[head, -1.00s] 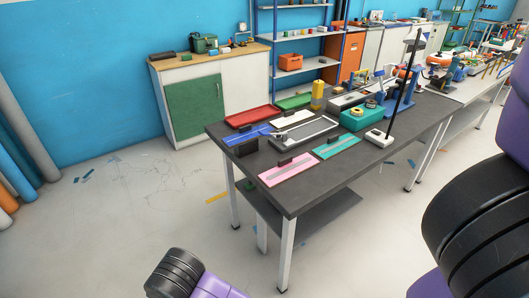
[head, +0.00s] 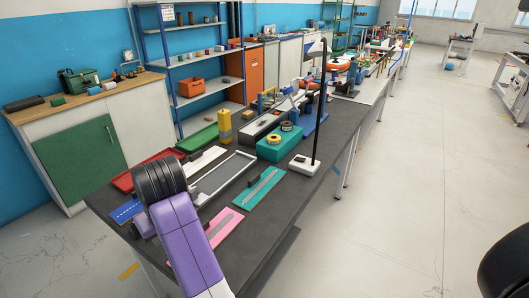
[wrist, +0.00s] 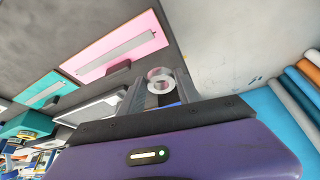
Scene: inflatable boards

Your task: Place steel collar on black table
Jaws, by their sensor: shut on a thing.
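The steel collar (wrist: 153,76) is a short silver ring in the wrist view. It sits between the fingertips of my gripper (wrist: 161,90), which is shut on it. The black table (head: 270,210) runs through the middle of the head view, with its dark top partly covered by my arm. In the head view my purple and black arm reaches over the table's near left part and hides the fingertips and the collar. Whether the collar touches anything below cannot be told.
On the table are a pink board (head: 222,230), a teal board (head: 262,189), a blue board (head: 126,212), a grey frame (head: 222,180), a red tray (head: 130,178) and a lamp base (head: 304,165). Bare top shows along the right edge.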

